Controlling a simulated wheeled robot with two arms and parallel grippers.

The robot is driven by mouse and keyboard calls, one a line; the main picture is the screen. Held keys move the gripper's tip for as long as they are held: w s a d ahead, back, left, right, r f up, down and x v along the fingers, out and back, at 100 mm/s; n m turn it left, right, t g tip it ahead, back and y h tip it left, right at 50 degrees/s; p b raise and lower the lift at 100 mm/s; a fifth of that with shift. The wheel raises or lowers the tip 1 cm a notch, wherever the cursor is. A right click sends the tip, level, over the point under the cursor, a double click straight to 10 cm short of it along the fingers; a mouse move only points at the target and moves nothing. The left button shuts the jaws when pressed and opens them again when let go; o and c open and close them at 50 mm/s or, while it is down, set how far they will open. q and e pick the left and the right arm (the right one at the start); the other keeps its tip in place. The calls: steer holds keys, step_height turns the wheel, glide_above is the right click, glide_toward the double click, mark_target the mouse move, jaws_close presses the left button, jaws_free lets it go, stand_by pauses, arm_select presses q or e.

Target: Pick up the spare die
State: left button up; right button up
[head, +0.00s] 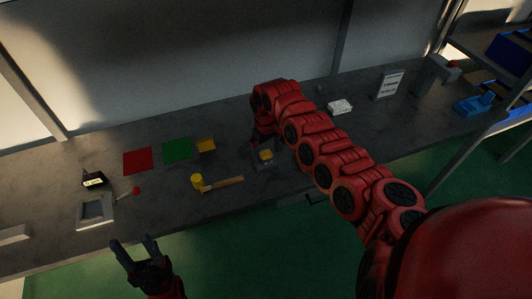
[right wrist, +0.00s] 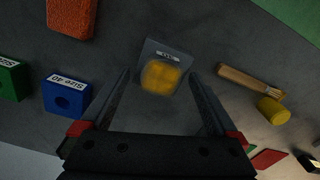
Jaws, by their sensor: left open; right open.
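A yellow block (right wrist: 160,77) sits on a small grey holder (right wrist: 172,49) with a white label. It also shows in the head view (head: 265,155). The label is too blurred to read surely, so I cannot be certain this is the spare die. My right gripper (right wrist: 160,72) is open above it, a finger on either side, apparently not touching. In the head view my right arm partly hides that area. A blue block (right wrist: 67,95) labelled "Size 40" and a green labelled block (right wrist: 10,80), both with holes, lie left in the wrist view.
A yellow-headed mallet (head: 222,184) lies left of the holder. Red (head: 137,161), green (head: 177,151) and yellow (head: 206,145) squares lie behind it. An orange block (right wrist: 70,17) is near the blue one. A grey device (head: 95,212) stands at the left; a white box (head: 340,107) stands right.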

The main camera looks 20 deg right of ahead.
steer(key=shift+f, duration=0.55)
jaws_close()
